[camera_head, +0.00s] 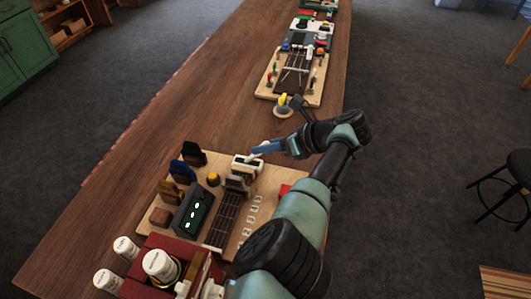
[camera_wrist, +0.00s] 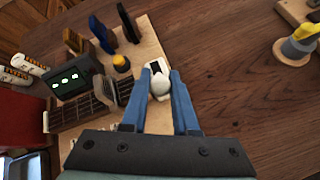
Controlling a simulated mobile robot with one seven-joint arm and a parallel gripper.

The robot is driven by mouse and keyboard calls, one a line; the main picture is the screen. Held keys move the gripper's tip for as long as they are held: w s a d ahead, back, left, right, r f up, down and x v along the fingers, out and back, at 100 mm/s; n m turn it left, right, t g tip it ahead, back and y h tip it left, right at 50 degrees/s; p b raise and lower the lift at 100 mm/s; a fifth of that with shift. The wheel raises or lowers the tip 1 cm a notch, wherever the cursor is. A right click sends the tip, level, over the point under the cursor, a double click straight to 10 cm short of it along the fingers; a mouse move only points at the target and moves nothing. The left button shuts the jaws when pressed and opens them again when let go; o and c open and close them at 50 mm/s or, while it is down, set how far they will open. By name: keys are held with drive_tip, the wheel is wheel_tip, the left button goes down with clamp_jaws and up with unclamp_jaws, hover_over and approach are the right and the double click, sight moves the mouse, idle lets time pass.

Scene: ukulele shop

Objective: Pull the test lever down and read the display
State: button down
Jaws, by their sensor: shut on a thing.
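The white lever box (camera_head: 246,166) sits at the far edge of a wooden test board (camera_head: 151,207). My gripper (camera_head: 262,150) is at this box, its blue fingers reaching in from the right. In the wrist view my gripper (camera_wrist: 162,85) is shut on the white rounded lever knob (camera_wrist: 160,86), one finger on each side, over the box's dark slot (camera_wrist: 155,68). The marks are too small to read.
A yellow knob (camera_head: 213,179), a dark fretboard (camera_head: 228,216) and upright blue and tan pieces crowd the board near the lever. Another board (camera_head: 290,78) lies farther back.

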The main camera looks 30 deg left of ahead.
drive_tip(key=shift+w+d+f+y+b, duration=0.1)
drive_tip(key=shift+d+f+y+b, duration=0.2)
drive_tip(key=shift+y+b, duration=0.3)
drive_tip(key=shift+r, duration=0.1)
drive_tip(key=c, duration=0.7)
unclamp_jaws()
drive_tip(key=b+v, duration=0.1)
drive_tip(key=v, duration=1.2)
